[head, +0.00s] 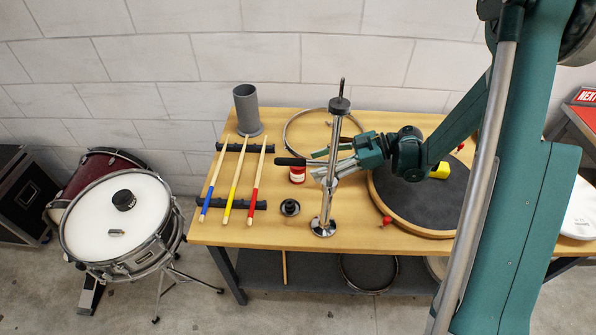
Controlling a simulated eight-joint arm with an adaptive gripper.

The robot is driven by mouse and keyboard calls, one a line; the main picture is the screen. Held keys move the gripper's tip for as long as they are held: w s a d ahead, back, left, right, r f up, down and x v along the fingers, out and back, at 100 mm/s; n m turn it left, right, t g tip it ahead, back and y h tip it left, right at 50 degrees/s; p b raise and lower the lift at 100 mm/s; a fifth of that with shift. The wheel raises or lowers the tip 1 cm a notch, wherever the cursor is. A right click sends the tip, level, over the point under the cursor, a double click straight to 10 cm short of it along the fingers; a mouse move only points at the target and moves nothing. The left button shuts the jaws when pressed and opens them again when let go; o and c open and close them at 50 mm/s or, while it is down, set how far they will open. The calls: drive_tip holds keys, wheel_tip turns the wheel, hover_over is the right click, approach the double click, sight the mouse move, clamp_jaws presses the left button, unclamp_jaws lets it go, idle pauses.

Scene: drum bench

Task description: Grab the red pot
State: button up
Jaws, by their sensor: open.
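A small red pot (297,177) with a pale label stands on the wooden bench, left of the chrome stand. My gripper (318,164) reaches in from the right at the stand, with its jaws open and pointing left. The fingers are just right of the pot and appear apart from it; the gap in depth is hard to judge. A black bar (289,161) lies across the view just above the pot and hides part of its top.
The chrome stand (326,205) rises close beside my gripper. Three coloured sticks (232,185) lie on black rests at left, with a grey cup (247,112) behind. A black ring (290,208) sits in front of the pot. A dark round pad (425,205) fills the right.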

sight(298, 170)
drive_tip(key=shift+x, duration=1.3)
drive_tip(key=shift+b+x, duration=1)
drive_tip(key=shift+x, duration=1.65)
drive_tip(key=shift+c, duration=0.7)
drive_tip(key=c, duration=0.9)
